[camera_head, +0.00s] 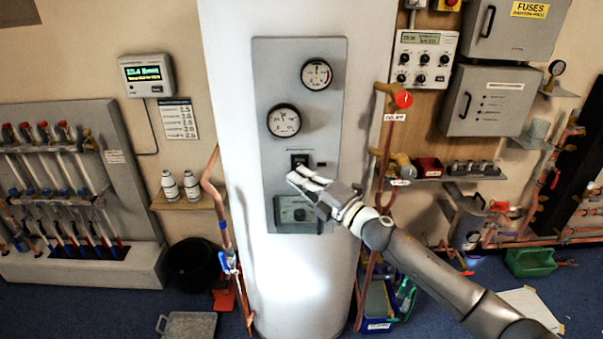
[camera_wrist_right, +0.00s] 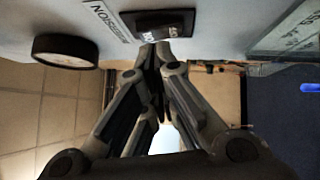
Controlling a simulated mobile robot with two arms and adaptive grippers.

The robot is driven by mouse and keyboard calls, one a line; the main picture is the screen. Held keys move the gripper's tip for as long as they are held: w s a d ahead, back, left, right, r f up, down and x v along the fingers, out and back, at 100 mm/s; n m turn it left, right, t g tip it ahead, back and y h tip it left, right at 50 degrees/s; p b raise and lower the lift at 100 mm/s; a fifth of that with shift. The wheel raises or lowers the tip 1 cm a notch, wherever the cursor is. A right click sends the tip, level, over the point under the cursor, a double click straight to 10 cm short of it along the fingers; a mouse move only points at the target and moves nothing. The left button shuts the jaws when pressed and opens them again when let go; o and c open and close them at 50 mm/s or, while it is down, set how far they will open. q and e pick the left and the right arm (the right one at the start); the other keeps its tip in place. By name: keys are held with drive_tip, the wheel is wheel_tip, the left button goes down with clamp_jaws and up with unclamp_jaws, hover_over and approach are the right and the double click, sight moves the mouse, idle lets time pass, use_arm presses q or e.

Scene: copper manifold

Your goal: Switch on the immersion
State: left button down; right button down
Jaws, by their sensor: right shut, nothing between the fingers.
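The immersion switch (camera_head: 299,160) is a small dark rocker on the grey panel (camera_head: 330,125) of the white cylinder. In the right wrist view the black switch (camera_wrist_right: 168,22) sits beside a label reading IMMERSION (camera_wrist_right: 107,20). My right gripper (camera_head: 293,176) is shut and empty, its fingertips just below the switch in the head view. In the wrist view the closed fingertips (camera_wrist_right: 158,52) are very close to the switch's edge; I cannot tell whether they touch it. Which way the rocker is set is unclear. My left gripper is not in view.
Two round gauges (camera_head: 284,121) (camera_head: 317,74) are above the switch, and a dark-faced box (camera_head: 298,214) is below it. A copper pipe with a red-capped valve (camera_head: 403,99) runs right of the panel, near my right arm. A control box (camera_head: 424,60) hangs further right.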

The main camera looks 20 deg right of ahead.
drive_tip(key=shift+w, duration=0.2)
drive_tip(key=shift+r, duration=0.15)
drive_tip(key=r+v, duration=0.1)
drive_tip(key=v, duration=1)
drive_tip(key=shift+s+d, duration=0.25)
drive_tip(key=shift+d, duration=0.2)
drive_tip(key=shift+f, duration=0.15)
idle(0.5)
